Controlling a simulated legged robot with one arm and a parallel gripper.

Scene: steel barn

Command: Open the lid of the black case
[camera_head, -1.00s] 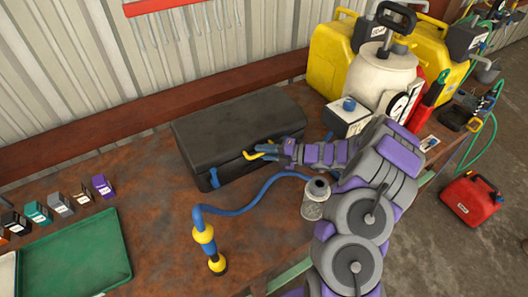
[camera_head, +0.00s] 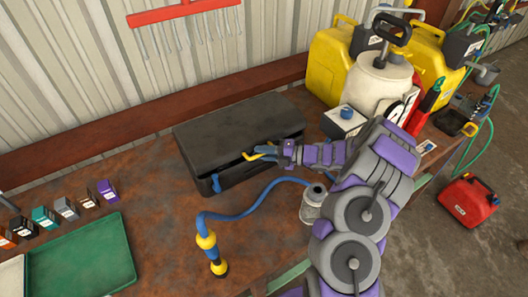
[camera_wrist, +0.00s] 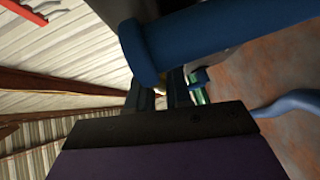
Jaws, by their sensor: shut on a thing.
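The black case (camera_head: 232,128) stands on the rusty bench against the back wall. Its lid appears slightly raised at the front edge, with a thin dark gap below it. A blue latch (camera_head: 215,183) shows on the front left. My gripper (camera_head: 272,153) is at the middle of the front edge, shut on the yellow handle (camera_head: 257,157). In the wrist view, a large blue bar (camera_wrist: 225,35) crosses close in front of my dark fingers (camera_wrist: 158,93). It hides much of the grip. The case's inside is not visible.
A blue hose (camera_head: 245,212) and a grey canister (camera_head: 311,208) lie in front of the case. A white sprayer tank (camera_head: 376,83) and yellow jerrycans (camera_head: 330,62) stand right. A green tray (camera_head: 80,258) and small boxes are left. The wall is close behind.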

